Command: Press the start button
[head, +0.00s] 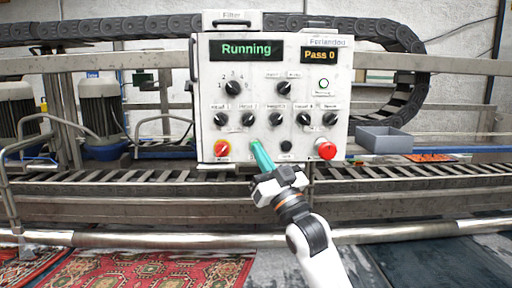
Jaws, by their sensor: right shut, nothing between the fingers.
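The white control panel (210,95) faces me in the head view. Its left display (247,49) reads "Running" in green and its right display (319,55) reads "Pass 0". My right gripper (257,147) is shut and empty, its teal fingers pointing up at the panel's bottom row. My left gripper is out of view.
A red mushroom button (326,150) is at the panel's lower right. Several black knobs, including a larger one (235,88), sit above the fingers. A metal rail (130,239) and a patterned red rug (150,270) lie below.

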